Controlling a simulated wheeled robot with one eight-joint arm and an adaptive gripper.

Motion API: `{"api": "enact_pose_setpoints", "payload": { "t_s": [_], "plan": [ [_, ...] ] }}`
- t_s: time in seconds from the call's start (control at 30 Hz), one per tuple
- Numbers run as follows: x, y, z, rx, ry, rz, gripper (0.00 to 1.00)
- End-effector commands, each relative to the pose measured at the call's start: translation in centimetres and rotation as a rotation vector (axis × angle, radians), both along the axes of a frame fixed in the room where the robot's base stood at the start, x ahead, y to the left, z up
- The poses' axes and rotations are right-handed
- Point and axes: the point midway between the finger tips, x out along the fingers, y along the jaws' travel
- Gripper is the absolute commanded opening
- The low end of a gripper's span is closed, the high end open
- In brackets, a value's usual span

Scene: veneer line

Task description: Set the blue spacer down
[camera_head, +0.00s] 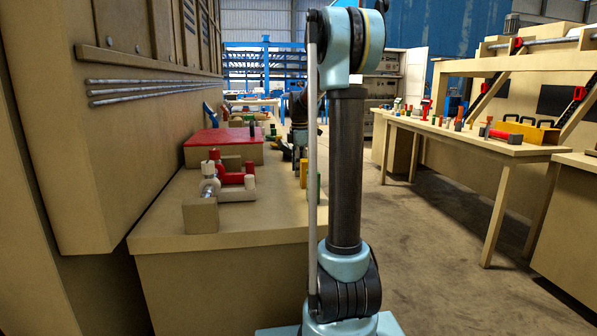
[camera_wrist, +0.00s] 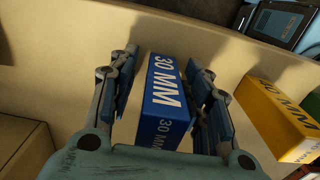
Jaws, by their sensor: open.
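The blue spacer (camera_wrist: 165,100), marked 30 MM, is between the two fingers of my gripper (camera_wrist: 163,62) in the wrist view. The fingers are open, one on each side of it. In the head view I cannot make out the blue spacer, and my arm covers part of the bench.
A yellow spacer (camera_wrist: 278,115) stands close right of my gripper. A dark box (camera_wrist: 285,22) is at the wrist view's top right. In the head view, the bench (camera_head: 225,232) holds a red-topped box (camera_head: 222,138) and red fittings (camera_head: 235,178). A tall cabinet borders it left.

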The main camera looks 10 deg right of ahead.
Motion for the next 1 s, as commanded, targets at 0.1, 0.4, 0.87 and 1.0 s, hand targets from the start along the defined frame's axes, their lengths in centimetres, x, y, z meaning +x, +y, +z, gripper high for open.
{"api": "enact_pose_setpoints", "payload": {
  "t_s": [0.1,0.4,0.87,1.0],
  "plan": [
    [0.0,0.0,1.6,0.0,0.0,0.0,0.45],
    [0.0,0.1,7.2,0.0,0.0,0.001,0.45],
    [0.1,0.1,11.5,0.0,0.0,0.002,0.45],
    [0.1,0.1,11.5,0.0,0.0,0.002,0.45]
  ]
}}
